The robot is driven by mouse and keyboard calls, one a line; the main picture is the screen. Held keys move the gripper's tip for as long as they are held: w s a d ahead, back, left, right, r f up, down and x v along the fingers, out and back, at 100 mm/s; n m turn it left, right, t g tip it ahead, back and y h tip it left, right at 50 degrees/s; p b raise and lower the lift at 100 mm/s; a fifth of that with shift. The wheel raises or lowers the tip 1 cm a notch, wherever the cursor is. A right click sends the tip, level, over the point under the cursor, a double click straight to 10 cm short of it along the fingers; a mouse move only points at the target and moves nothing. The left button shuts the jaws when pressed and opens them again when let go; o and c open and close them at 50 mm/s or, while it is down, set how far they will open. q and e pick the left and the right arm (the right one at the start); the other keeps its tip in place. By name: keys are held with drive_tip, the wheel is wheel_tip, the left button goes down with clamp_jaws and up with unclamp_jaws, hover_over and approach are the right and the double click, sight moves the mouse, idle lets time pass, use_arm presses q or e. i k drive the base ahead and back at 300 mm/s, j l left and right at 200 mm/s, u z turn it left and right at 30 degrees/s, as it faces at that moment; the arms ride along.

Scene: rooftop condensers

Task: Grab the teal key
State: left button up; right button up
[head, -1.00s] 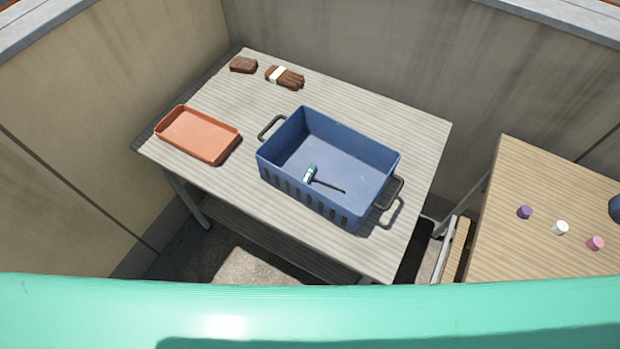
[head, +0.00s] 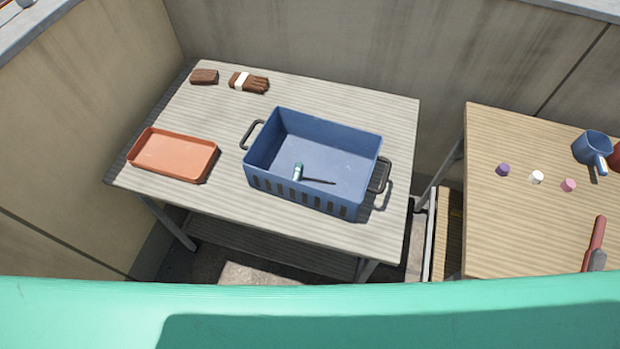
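The teal key (head: 298,172) lies inside the blue crate (head: 307,202), near its front wall. It has a teal handle end and a thin dark shaft pointing right. The crate stands on the grey slatted table (head: 225,215) and has a dark handle at each end. Neither of my grippers is in view.
An orange tray (head: 173,155) lies left of the crate. A brown block (head: 204,76) and brown gloves (head: 249,83) lie at the back. The right-hand table (head: 520,225) holds purple (head: 503,169), white (head: 537,177) and pink (head: 568,185) pieces, a blue mug (head: 590,147) and a red-handled tool (head: 595,245).

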sight(296, 176)
drive_tip(key=k+j+z, duration=0.1)
drive_tip(key=j+z, duration=0.25)
drive_tip(key=k+j+z, duration=0.1)
drive_tip(key=j+z, duration=0.25)
drive_tip(key=k+j+z, duration=0.2)
drive_tip(key=j+z, duration=0.15)
drive_tip(key=j, duration=0.1)
